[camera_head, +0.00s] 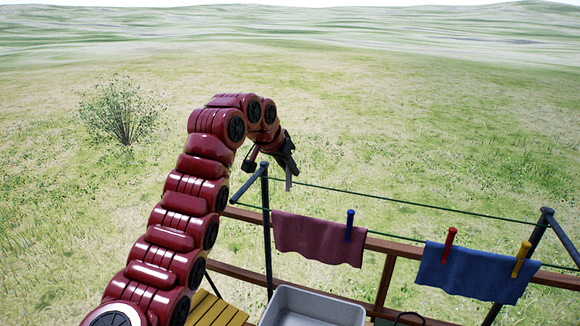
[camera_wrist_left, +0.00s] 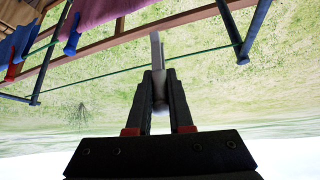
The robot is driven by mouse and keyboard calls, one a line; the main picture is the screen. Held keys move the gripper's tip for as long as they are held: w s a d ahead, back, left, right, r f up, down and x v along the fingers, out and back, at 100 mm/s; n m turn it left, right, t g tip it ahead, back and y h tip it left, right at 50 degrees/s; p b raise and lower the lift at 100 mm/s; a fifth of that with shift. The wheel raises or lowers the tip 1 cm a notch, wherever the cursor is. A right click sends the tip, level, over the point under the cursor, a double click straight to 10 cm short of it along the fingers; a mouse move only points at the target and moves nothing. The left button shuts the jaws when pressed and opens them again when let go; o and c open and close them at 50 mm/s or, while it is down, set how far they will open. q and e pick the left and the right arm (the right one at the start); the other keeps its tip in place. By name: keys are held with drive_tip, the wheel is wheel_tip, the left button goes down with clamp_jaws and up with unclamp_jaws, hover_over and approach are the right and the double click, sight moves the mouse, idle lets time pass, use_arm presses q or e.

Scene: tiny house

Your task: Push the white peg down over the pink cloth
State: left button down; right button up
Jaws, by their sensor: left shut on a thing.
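My left gripper (camera_head: 287,168) is shut on the white peg (camera_head: 289,184), which hangs down from the fingertips. In the left wrist view the gripper (camera_wrist_left: 158,74) holds the peg (camera_wrist_left: 156,48) between its fingers, pointing away from the palm. The pink cloth (camera_head: 312,240) hangs over the near green line, with a blue peg (camera_head: 349,226) near its right end. The white peg is above the cloth's left end in the head view, apart from it. The pink cloth (camera_wrist_left: 97,12) also shows at the top of the wrist view. My right gripper is out of view.
A dark post (camera_head: 267,225) of the drying rack stands just left of the pink cloth. A blue cloth (camera_head: 470,274) hangs to the right with a red peg (camera_head: 450,238) and a yellow peg (camera_head: 522,258). A grey basin (camera_head: 310,309) and wooden railing (camera_head: 385,283) are below.

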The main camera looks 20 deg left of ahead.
sight(287, 188)
use_arm(q)
drive_tip(key=shift+w+f+b, duration=0.15)
drive_tip(key=shift+f+b, duration=0.1)
drive_tip(key=shift+b, duration=0.25)
drive_tip(key=shift+f+b, duration=0.95)
wheel_tip(287, 188, down, 2)
drive_tip(key=shift+f+b, duration=0.15)
drive_tip(key=shift+b, duration=0.85)
drive_tip(key=shift+f+b, duration=1.25)
drive_tip(key=shift+f, duration=0.2)
drive_tip(key=shift+r, duration=0.1)
drive_tip(key=shift+f+b, duration=2.05)
drive_tip(key=shift+f, duration=0.55)
drive_tip(key=c, duration=0.8)
unclamp_jaws()
drive_tip(key=shift+c, duration=0.2)
drive_tip(key=shift+o, duration=0.5)
drive_tip(key=shift+f, duration=0.15)
